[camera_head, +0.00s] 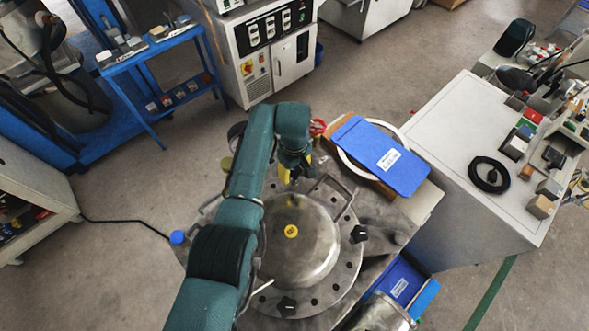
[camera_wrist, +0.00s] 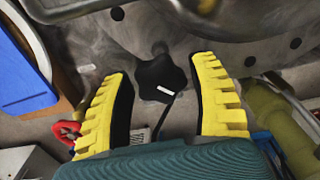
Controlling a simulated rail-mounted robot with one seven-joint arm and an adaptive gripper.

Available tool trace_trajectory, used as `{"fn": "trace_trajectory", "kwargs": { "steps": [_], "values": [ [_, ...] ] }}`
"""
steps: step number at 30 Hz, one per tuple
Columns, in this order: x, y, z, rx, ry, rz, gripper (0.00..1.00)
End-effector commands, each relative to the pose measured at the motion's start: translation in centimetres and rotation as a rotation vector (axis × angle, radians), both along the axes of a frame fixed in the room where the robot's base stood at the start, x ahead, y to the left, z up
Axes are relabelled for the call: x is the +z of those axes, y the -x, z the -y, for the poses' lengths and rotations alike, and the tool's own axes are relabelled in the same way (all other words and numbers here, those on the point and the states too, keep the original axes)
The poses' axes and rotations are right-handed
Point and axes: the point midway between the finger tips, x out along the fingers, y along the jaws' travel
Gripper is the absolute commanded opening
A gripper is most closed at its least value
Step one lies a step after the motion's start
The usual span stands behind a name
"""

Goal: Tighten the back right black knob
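A black star-shaped knob (camera_wrist: 161,76) with a white mark sits at the edge of the metal flange in the wrist view. My gripper (camera_wrist: 163,85) is open, with one yellow finger on each side of this knob and visible gaps to it. I cannot tell how far above the knob the fingertips are. In the head view my gripper (camera_head: 297,172) points down at the back of the domed metal vessel (camera_head: 300,255), and the knob there is hidden.
A metal handle (camera_head: 330,188) stands close to my gripper. A blue panel (camera_head: 380,156) lies over a white ring at the back right of the table. A red valve handle (camera_wrist: 67,132) and an olive-green part (camera_wrist: 280,118) flank the fingers in the wrist view.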

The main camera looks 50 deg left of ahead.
Motion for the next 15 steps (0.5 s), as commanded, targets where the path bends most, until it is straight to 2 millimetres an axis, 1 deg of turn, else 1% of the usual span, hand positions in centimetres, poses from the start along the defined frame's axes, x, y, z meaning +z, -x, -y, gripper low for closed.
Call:
{"fn": "trace_trajectory", "kwargs": {
  "steps": [1,5,6,8,15],
  "values": [
    [0.01,0.0,0.0,0.0,0.0,0.0,0.48],
    [0.01,0.01,0.0,0.0,0.0,0.0,0.24],
    [0.02,0.01,0.0,0.0,0.0,0.0,0.16],
    [0.01,0.01,0.0,0.0,0.0,0.0,0.06],
    [0.05,0.01,0.01,-0.02,0.0,-0.001,0.06]
  ]
}}
